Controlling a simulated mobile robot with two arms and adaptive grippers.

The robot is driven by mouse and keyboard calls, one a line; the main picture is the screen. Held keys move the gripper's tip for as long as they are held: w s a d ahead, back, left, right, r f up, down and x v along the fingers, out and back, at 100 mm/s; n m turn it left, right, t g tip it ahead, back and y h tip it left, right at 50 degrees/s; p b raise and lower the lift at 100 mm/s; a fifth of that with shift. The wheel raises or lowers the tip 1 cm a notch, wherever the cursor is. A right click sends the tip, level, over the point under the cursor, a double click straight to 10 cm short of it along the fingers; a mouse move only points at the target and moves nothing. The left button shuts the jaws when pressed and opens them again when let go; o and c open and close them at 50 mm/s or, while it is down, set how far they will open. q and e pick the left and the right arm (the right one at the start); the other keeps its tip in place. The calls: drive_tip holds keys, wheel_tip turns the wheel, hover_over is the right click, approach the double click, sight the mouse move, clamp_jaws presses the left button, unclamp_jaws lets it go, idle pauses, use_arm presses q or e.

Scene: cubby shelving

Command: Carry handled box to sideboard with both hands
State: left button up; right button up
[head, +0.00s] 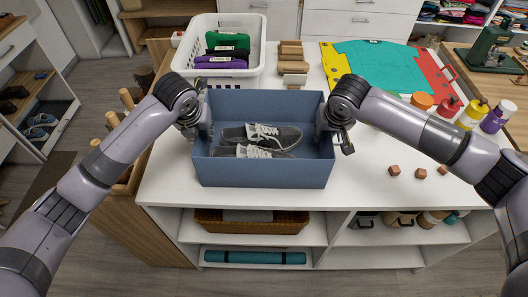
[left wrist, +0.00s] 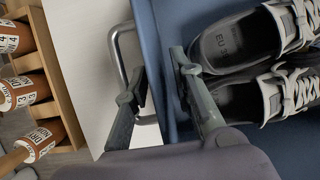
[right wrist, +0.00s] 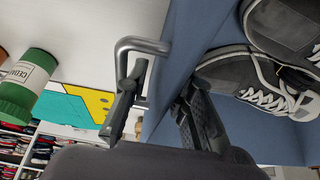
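A blue open-topped box (head: 262,174) sits on the white-topped unit (head: 385,206) near its front edge. A pair of grey shoes (head: 262,135) with pale laces lies inside. In the left wrist view, a metal handle (left wrist: 118,52) stands out from the box's side wall. My left gripper (head: 203,128) is open there, one finger inside the wall and one outside at the handle. My right gripper (head: 334,130) is open at the opposite side, its fingers apart around the wall. Its outer finger is by the other metal handle (right wrist: 139,46). Contact with the handles is unclear.
A white basket (head: 256,78) with folded clothes and several wooden blocks (head: 292,66) stand behind the box. A teal mat (head: 370,62), coloured bottles (head: 471,114) and small brown cubes (head: 394,170) are to the right. A wooden rack with rollers (head: 127,99) stands left.

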use_arm(q)
drive_tip(key=v, duration=0.7)
drive_tip(key=shift+r, duration=0.3)
use_arm(e)
drive_tip(key=shift+d, duration=0.1)
use_arm(q)
drive_tip(key=shift+s+r, duration=0.1)
drive_tip(key=shift+s, duration=0.05)
use_arm(e)
drive_tip(key=shift+r, duration=0.1)
drive_tip(key=v, duration=1.1)
drive_tip(key=shift+s+r, duration=0.1)
drive_tip(key=shift+r, duration=0.3)
use_arm(q)
drive_tip(key=shift+r, duration=0.1)
